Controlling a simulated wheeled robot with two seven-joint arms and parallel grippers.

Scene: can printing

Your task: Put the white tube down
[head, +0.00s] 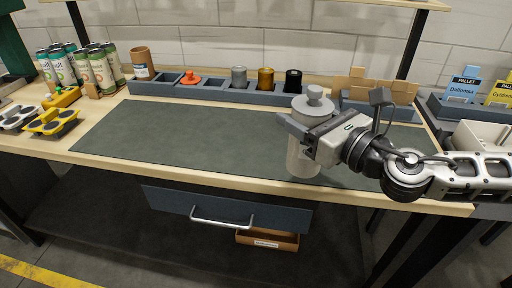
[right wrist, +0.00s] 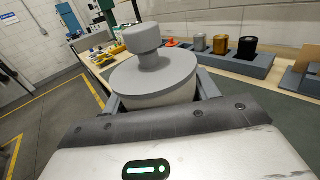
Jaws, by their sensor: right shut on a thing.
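The white tube (head: 303,163) has a grey lid with a round knob (head: 314,98) and is upright at the right part of the bench's front edge. My right gripper (head: 300,130) is shut on it, with the fingers around its upper part. In the right wrist view the grey lid (right wrist: 154,76) sits between the fingers of the right gripper (right wrist: 160,100). The tube's lower end reaches the front edge of the bench in the head view; I cannot tell whether it touches anything. My left gripper is not in view.
A dark mat (head: 190,135) covers the bench (head: 80,155) and is clear on the left and middle. A divided tray (head: 215,92) at the back holds orange, grey, gold and black pieces. Several cans (head: 102,72) stand at the left. A drawer (head: 225,209) is below the front edge.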

